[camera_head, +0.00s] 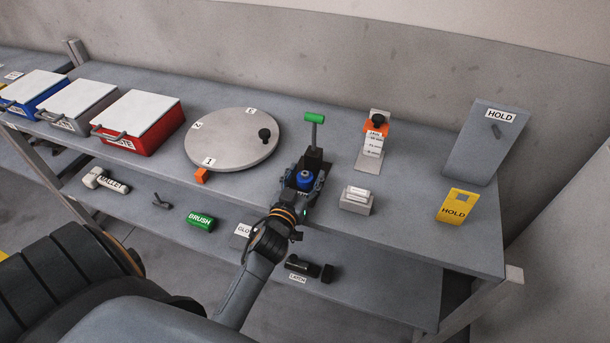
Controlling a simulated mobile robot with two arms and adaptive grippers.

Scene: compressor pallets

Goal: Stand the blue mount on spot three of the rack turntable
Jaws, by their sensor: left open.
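The blue mount (306,179) is a small blue piece with a dark top, standing on the bench right of the turntable. It sits just in front of a dark fixture. My left gripper (305,182) is open, with its fingers on either side of the blue mount; I cannot tell whether they touch it. The fingers hide part of its lower body. The rack turntable (228,146) is a round grey disc with a black knob at its right. Label 1 faces the front edge; two turned labels lie at its left and back. My right gripper is not in view.
A dark fixture with a green-handled lever (314,118) stands behind the mount. An orange block (201,176) sits at the turntable's front. A red bin (138,123) stands to the left. A tag stand (374,140), a small grey block (356,201) and HOLD signs stand right.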

